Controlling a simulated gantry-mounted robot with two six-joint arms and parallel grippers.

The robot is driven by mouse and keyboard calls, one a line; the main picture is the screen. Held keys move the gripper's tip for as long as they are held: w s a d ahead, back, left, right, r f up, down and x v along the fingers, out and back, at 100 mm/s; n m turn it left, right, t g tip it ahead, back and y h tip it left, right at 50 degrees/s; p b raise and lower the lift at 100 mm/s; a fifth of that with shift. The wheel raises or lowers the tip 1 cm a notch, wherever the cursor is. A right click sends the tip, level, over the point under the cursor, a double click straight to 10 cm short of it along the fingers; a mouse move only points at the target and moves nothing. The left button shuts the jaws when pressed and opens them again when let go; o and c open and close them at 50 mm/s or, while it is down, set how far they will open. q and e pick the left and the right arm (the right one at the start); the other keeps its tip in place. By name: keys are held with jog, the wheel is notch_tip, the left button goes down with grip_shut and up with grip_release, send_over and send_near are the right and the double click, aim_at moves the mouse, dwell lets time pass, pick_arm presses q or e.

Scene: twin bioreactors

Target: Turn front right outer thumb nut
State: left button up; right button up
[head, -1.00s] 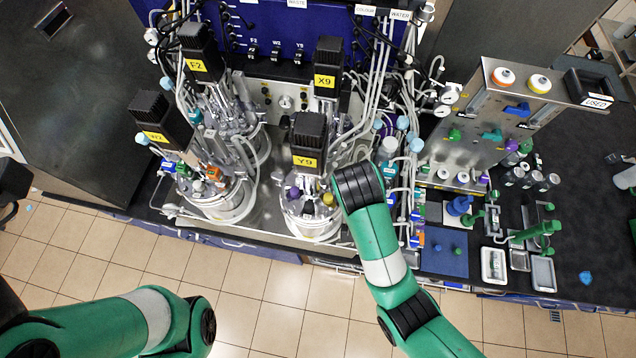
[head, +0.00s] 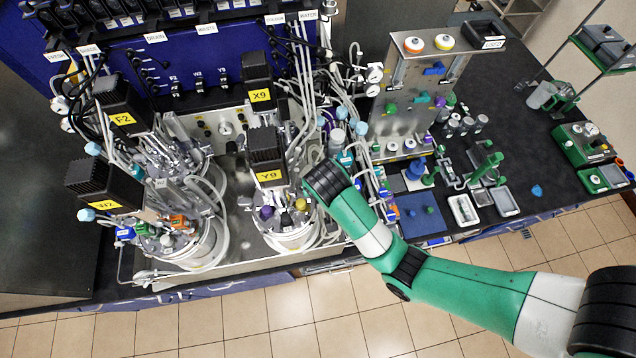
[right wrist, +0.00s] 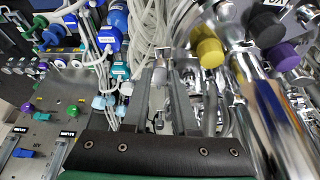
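In the head view my right arm reaches in from the right. Its dark wrist (head: 326,182) is beside the front right vessel (head: 287,236), under the black motor marked Y9 (head: 267,155). The wrist hides the right gripper there. In the right wrist view the right gripper (right wrist: 167,80) points into the vessel's fittings, its two grey fingers apart. A small grey knob-like part shows near the fingertips; I cannot tell whether it is the thumb nut or whether the fingers touch it. A yellow cap (right wrist: 210,52) and a purple cap (right wrist: 284,56) are to the right. My left gripper is out of view.
The front left vessel (head: 190,243), under the motor marked W2 (head: 103,187), stands to the left. Pale tubes and cables crowd around the right gripper. A metal panel (head: 408,108) with coloured knobs and a blue mat (head: 417,213) are to the right.

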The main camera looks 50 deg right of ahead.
grip_shut()
jog(key=m, duration=0.2)
jog(key=m+g+h, duration=0.1)
jog(key=m, duration=0.1)
jog(key=shift+w+a+m+g, duration=0.15)
jog(key=shift+m+g, duration=0.15)
jog(key=o, duration=0.6)
grip_release()
